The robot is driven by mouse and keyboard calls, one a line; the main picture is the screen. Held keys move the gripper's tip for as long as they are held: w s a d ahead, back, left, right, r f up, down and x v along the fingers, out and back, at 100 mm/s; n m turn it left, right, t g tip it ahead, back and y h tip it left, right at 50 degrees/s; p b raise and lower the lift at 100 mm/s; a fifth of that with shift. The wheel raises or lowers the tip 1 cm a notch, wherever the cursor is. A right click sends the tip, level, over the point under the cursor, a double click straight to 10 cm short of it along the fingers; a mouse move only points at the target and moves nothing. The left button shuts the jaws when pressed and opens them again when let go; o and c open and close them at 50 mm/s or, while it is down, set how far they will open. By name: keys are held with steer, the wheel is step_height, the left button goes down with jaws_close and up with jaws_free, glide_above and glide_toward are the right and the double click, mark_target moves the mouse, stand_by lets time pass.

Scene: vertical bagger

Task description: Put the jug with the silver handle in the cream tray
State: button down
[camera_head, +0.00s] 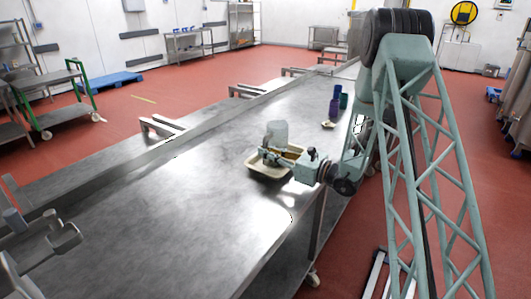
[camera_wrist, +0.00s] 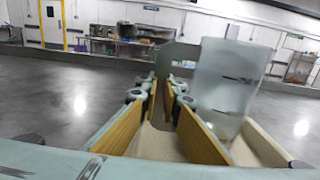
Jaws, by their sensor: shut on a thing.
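The jug (camera_head: 276,135) is a clear, frosted vessel with dark marks. It stands roughly upright in or just above the cream tray (camera_head: 251,168) on the steel table. In the wrist view the jug (camera_wrist: 230,72) is just right of my fingers, with the tray wall (camera_wrist: 262,146) beside its base. My gripper (camera_head: 283,156) reaches in low over the tray from the right. In the wrist view my gripper (camera_wrist: 166,92) has wood-coloured pads around the jug's handle side. The handle is mostly hidden, and I cannot tell whether the jug's base touches the tray floor.
A purple cup (camera_head: 334,110) and a teal cup (camera_head: 343,101) stand farther along the table (camera_head: 130,195), near a small dish (camera_head: 328,125). The tray is close to the table's right edge.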

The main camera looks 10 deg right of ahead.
steer(key=shift+f, duration=0.2)
steer(key=c, duration=2.8)
jaws_free()
steer(key=shift+r, duration=0.25)
steer(key=shift+p+v, duration=0.7)
steer(key=shift+v, duration=5.35)
steer(key=shift+a, duration=0.1)
